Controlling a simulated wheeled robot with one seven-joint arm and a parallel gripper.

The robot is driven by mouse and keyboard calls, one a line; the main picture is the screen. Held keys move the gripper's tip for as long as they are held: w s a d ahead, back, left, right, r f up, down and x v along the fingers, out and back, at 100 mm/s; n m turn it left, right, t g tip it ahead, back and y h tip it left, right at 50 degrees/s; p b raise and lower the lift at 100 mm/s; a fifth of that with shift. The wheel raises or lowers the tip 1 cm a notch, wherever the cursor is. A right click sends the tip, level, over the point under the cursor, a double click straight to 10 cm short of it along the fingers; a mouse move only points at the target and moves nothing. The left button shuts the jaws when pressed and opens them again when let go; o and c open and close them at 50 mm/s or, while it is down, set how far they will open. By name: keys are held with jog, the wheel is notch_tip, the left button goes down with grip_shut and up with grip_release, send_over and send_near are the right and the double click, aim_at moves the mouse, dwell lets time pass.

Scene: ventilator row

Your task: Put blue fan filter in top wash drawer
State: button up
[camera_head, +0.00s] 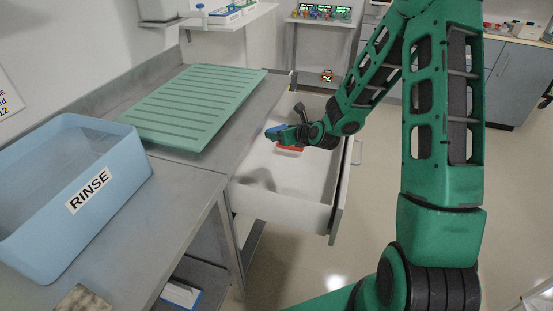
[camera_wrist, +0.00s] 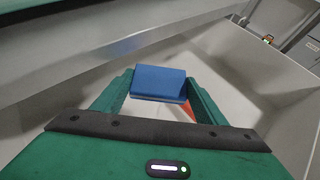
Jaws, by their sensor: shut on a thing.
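The blue fan filter (camera_wrist: 160,82) is a small flat block with a pale lower edge, held between the two green fingers of my gripper (camera_wrist: 160,100) in the wrist view. In the head view the filter (camera_head: 274,131) shows at the tip of my gripper (camera_head: 283,135), over the open top wash drawer (camera_head: 290,202). The drawer is white inside and pulled out from under the counter. A red-orange item (camera_head: 291,149) shows in the drawer below my gripper, partly hidden by it. The filter is above the drawer floor, and a shadow lies on that floor.
A blue tub marked RINSE (camera_head: 75,190) and a green slatted drying rack (camera_head: 190,100) stand on the grey counter (camera_head: 180,190) left of the drawer. A lower shelf holds a white and blue item (camera_head: 181,294). The floor to the right is clear.

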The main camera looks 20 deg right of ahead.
send_over(277, 164)
notch_tip(277, 164, down, 8)
jog(key=shift+d+f, duration=0.1)
jog(key=shift+f, duration=0.05)
jog(key=shift+w+f, duration=0.1)
jog(key=shift+f, duration=2.5)
jog(key=o, duration=1.1)
jog(key=shift+f, duration=0.1)
jog(key=v, duration=0.7)
jog(key=shift+s+r, duration=0.25)
